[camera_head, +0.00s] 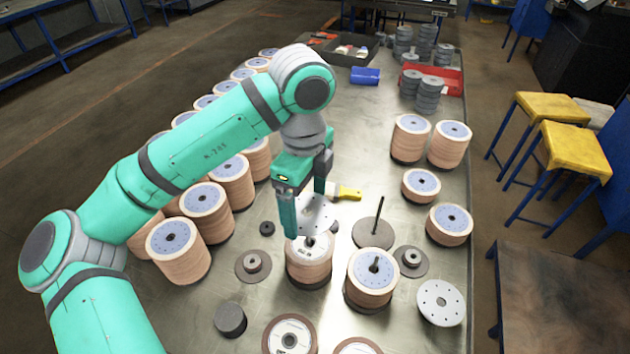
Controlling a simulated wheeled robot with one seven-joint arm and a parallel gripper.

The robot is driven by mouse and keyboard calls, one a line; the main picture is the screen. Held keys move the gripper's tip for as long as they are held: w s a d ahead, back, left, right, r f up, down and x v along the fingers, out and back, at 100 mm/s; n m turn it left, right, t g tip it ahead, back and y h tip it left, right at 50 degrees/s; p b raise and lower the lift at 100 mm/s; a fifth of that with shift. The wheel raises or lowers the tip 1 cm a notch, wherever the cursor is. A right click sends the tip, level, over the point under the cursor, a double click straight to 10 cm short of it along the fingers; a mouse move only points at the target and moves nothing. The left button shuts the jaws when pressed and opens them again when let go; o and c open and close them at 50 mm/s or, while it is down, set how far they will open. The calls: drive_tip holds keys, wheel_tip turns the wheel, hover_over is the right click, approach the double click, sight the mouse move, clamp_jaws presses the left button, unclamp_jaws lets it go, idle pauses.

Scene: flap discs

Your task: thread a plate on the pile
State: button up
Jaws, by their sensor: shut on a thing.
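My gripper (304,207) is shut on a pale round plate with holes (316,214), held tilted above the middle of the table. Its fingers cover part of the plate. Just below and in front is a pile of flap discs (309,264) with a short post tip showing at its top centre; the plate looks apart from it, but the gap is hard to judge. Another pile (371,281) with a dark post tip stands to the right. A bare dark base with a tall thin rod (373,233) stands behind that one. A loose pale plate (441,303) lies at the right front.
Rows of disc stacks (178,254) fill the left side. More stacks (410,138) stand at the right edge. Small flanged hubs (252,264) (411,260) flank the piles. A yellow-handled brush (345,193) lies behind my gripper. Boxes, including a red bin (447,80), sit at the back.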

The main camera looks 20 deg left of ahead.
sight(308, 219)
drive_tip(key=shift+w+f, duration=0.25)
drive_tip(key=shift+w, duration=0.05)
drive_tip(key=shift+f, duration=2.5)
drive_tip(key=shift+f, duration=1.7)
drive_tip(key=shift+f, duration=1.15)
drive_tip(key=o, duration=1)
wheel_tip(308, 219, up, 11)
drive_tip(key=shift+f, duration=0.15)
